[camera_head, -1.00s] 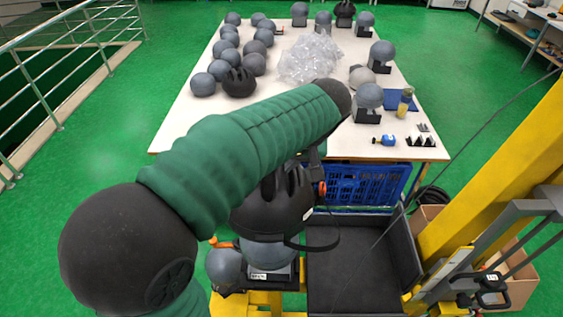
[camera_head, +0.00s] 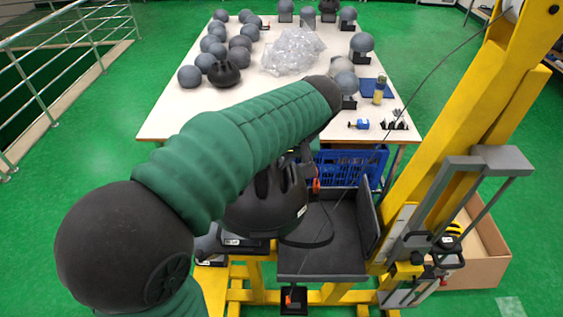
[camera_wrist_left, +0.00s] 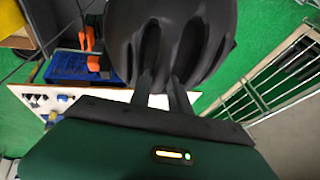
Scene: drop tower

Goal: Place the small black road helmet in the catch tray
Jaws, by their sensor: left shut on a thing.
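The black road helmet (camera_head: 265,207) hangs from my left gripper (camera_head: 300,160), partly hidden behind my green left arm in the head view. Its dark strap loops down on the right. In the left wrist view the helmet (camera_wrist_left: 170,40) fills the top middle, with the gripper fingers (camera_wrist_left: 163,95) shut on its vented shell. The dark grey catch tray (camera_head: 325,240) is right of the helmet, at the foot of the yellow tower. The helmet's right side and strap overlap the tray's left edge in the picture. My right gripper is not in view.
The yellow drop tower (camera_head: 420,190) stands right of the tray. A blue crate (camera_head: 345,167) sits behind it under the white table (camera_head: 300,110), which holds several grey headforms and another black helmet (camera_head: 224,74). A cardboard box (camera_head: 485,250) lies at the right. Railings stand left.

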